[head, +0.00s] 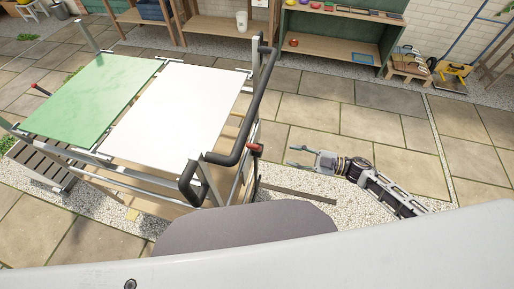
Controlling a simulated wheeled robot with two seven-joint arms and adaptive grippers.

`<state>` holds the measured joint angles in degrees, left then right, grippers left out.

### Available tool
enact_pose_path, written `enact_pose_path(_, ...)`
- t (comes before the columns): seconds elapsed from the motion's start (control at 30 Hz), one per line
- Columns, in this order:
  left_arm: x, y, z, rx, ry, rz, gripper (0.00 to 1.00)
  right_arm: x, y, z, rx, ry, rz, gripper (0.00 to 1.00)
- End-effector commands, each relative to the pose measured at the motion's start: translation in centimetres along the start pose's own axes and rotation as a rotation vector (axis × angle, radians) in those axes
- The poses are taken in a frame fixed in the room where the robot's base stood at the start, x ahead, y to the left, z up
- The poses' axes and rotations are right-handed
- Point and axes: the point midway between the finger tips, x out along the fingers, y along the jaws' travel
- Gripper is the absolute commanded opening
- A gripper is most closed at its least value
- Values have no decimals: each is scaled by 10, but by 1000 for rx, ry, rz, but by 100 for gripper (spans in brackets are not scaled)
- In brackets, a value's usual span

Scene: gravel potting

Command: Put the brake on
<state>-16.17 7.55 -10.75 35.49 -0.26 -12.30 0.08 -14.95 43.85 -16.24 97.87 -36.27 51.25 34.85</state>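A cart with a green panel (91,97) and a white panel (172,117) stands at the left of the head view. A dark lever with a red grip (255,148) stands at the cart's near right corner, below the black push handle (262,100). I cannot tell from the labels which one is the brake. My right gripper (293,156) is open and empty, to the right of the near lever and apart from it, its fingers pointing left toward the cart. My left gripper is not in view.
A green-backed shelf (334,45) with pots and wooden benches (215,25) line the back wall. A yellow item (454,70) sits at the far right. A dark strip (297,193) lies on the gravel below my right gripper. Paving right of the cart is clear.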

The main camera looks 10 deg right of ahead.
Motion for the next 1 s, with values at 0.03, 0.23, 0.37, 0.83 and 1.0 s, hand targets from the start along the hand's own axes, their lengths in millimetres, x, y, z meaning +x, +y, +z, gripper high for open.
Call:
enact_pose_path(0.03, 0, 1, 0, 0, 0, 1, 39, 1, -1, -3, -3, 7, -9, 39)
enact_pose_path(0.23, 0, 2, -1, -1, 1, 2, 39, 1, -1, -5, -5, 11, -14, 39)
enact_pose_path(0.37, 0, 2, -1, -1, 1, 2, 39, 1, -1, -5, -4, 10, -14, 39)
enact_pose_path(0.83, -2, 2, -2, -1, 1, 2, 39, 27, 0, -6, -4, 11, -11, 39)
enact_pose_path(1.0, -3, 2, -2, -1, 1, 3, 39, 49, 0, -6, -5, 11, -11, 39)
